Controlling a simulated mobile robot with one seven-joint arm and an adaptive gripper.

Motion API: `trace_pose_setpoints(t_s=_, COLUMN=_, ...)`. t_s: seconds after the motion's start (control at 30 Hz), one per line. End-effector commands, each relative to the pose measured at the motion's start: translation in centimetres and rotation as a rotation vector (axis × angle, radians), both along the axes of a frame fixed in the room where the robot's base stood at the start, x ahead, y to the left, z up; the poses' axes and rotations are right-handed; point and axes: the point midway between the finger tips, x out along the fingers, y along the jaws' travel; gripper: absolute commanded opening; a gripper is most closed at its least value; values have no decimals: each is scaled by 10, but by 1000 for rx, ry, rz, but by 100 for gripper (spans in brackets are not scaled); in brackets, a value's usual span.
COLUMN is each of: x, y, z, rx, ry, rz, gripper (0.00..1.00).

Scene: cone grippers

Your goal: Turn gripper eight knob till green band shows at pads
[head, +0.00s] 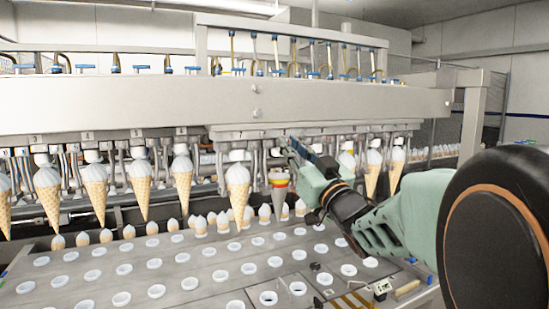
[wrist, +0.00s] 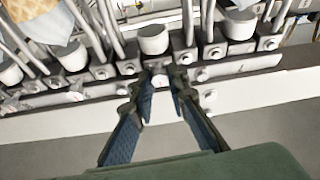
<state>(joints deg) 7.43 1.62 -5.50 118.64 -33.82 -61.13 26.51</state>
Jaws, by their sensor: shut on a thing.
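My gripper (head: 291,146) is at the front of the cone gripper row, just right of the station marked 7. In the wrist view its two dark fingers (wrist: 162,84) close in on a small pale knob (wrist: 160,81) on the metal bar. The knob is mostly hidden by the fingertips. A grey cone (head: 279,197) hangs below my gripper, with red and yellow bands (head: 279,180) near its top, at the pads. I cannot make out a green band there. The number eight is not legible.
Waffle cones with white tops, such as one (head: 238,187) left of the grey cone, hang along the row. A tray plate (head: 190,262) with several white-ringed holes lies below. A long beam (head: 150,103) runs above my gripper.

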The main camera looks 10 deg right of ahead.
Motion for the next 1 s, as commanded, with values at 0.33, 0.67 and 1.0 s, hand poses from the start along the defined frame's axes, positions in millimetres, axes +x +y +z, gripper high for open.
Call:
trace_pose_setpoints(t_s=0.33, x=0, y=0, z=2, rx=-59, ry=-21, rz=-1, gripper=0)
trace_pose_setpoints(t_s=0.67, x=0, y=0, z=2, rx=-57, ry=-20, rz=0, gripper=31)
trace_pose_setpoints(t_s=1.0, x=0, y=0, z=1, rx=-52, ry=-17, rz=0, gripper=32)
